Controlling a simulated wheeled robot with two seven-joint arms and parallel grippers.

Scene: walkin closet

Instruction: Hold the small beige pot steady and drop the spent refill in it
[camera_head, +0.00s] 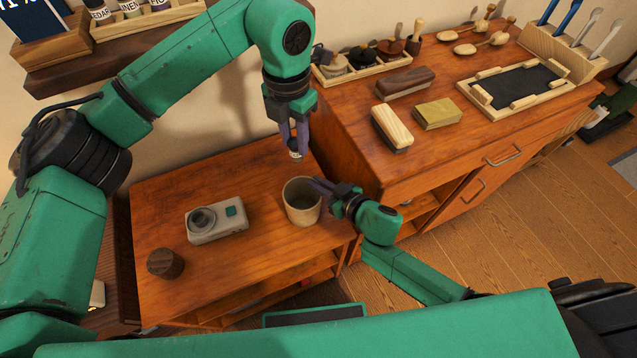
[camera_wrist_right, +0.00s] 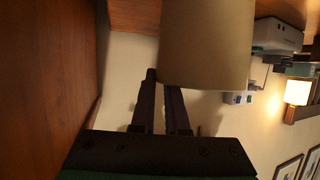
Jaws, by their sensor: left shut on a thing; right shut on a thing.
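The small beige pot (camera_head: 302,208) stands upright on the lower wooden table, its dark opening facing up. My right gripper (camera_head: 322,187) is shut on the pot's wall at its right side. The right wrist view shows the pot (camera_wrist_right: 207,45) close up, at the fingertips of the right gripper (camera_wrist_right: 160,84). My left gripper (camera_head: 294,142) points down, behind and above the pot. It is shut on the small spent refill (camera_head: 296,154), which has a pale label and dark ends. The refill is outside the pot, and its upper part is hidden by the fingers.
A grey device with a round dial (camera_head: 216,220) lies left of the pot on the lower table (camera_head: 175,198). A dark wooden cylinder (camera_head: 165,263) stands at the front left. The taller cabinet (camera_head: 345,165) rises on the right, with brushes, blocks and a tray on top.

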